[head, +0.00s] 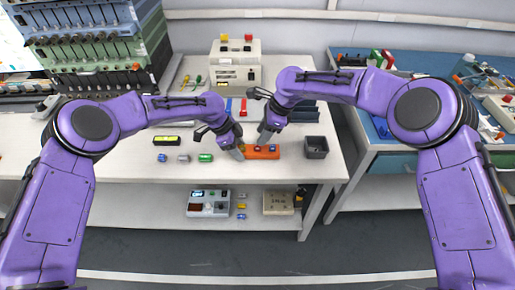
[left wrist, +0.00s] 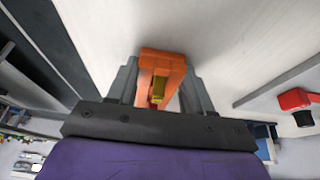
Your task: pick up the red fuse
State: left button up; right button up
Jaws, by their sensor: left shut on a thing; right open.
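An orange block (head: 262,153) lies near the front edge of the white table, with a small blue piece on its top. My left gripper (head: 239,153) is at its left end. In the left wrist view the left gripper (left wrist: 158,88) is shut on the orange block (left wrist: 161,62), with a finger on each side and a yellow part showing in its slot. My right gripper (head: 262,138) is open just above the block. I cannot make out a red fuse for certain. A red and black piece (left wrist: 296,99) shows at the right of the left wrist view.
A black bin (head: 316,147) stands right of the orange block. A green cylinder (head: 205,158), a grey one and a blue one lie to the left. Red and blue strips lie behind, before a beige device (head: 235,66). The table's left front is clear.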

aim_at(256, 145)
jog(key=x, duration=0.5)
jog(key=shift+d, duration=0.1)
grip_shut()
pick_arm(q)
jog(key=o, duration=1.1)
jog(key=shift+o, duration=0.2)
pick_arm(e)
notch_tip(256, 145, up, 10)
